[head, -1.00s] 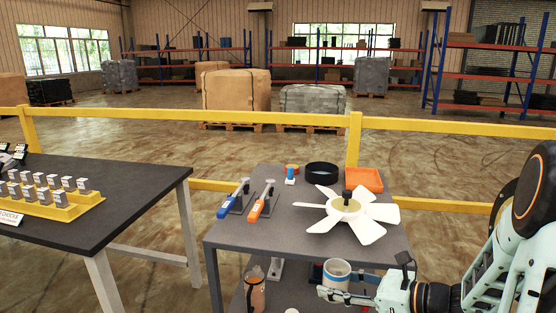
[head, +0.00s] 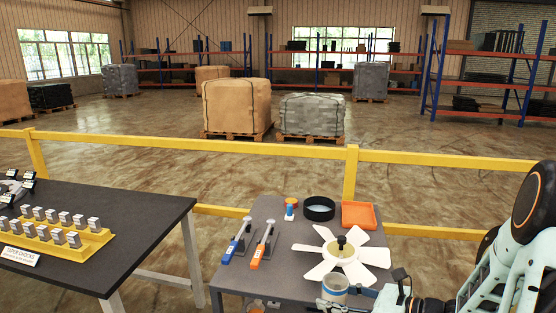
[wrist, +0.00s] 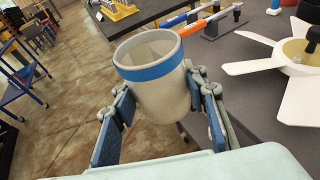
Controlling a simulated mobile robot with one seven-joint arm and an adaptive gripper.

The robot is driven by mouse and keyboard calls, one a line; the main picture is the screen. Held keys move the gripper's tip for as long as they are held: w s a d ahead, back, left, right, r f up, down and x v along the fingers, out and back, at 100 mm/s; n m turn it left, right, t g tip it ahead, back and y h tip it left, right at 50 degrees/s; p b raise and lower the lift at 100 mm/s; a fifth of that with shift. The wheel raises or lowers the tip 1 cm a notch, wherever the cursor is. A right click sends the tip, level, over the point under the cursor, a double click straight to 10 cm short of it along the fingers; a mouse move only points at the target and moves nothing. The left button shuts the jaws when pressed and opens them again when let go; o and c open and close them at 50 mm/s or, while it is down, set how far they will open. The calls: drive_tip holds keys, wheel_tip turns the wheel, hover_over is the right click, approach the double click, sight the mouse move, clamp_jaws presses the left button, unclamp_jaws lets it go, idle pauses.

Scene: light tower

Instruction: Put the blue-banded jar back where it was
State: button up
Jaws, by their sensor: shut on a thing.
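The blue-banded jar (wrist: 152,88) is a pale grey open cup with a blue band just under its rim; it looks empty inside. My gripper (wrist: 160,112) is shut on it, with one blue-padded finger on each side, and holds it fairly upright, a little tilted in the wrist view. In the head view the jar (head: 335,288) is at the front edge of the grey cart top (head: 285,285), in front of the white fan (head: 341,254). Whether it touches the cart cannot be told.
On the cart stand blue-handled (head: 238,242) and orange-handled (head: 263,246) tools, a black ring (head: 319,209), a small blue-and-orange item (head: 290,209) and an orange tray (head: 358,215). A dark table (head: 120,225) with a yellow block rack (head: 60,238) is at left. A yellow rail (head: 250,146) runs behind.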

sight(337, 275)
wheel_tip(337, 275, up, 7)
drive_tip(key=p, duration=0.7)
drive_tip(key=shift+f, duration=0.1)
drive_tip(key=f, duration=0.2)
drive_tip(key=s+f, duration=0.1)
drive_tip(key=f, duration=0.1)
drive_tip(key=shift+s+f, duration=0.1)
drive_tip(key=shift+f, duration=0.05)
drive_tip(key=shift+a, duration=0.15)
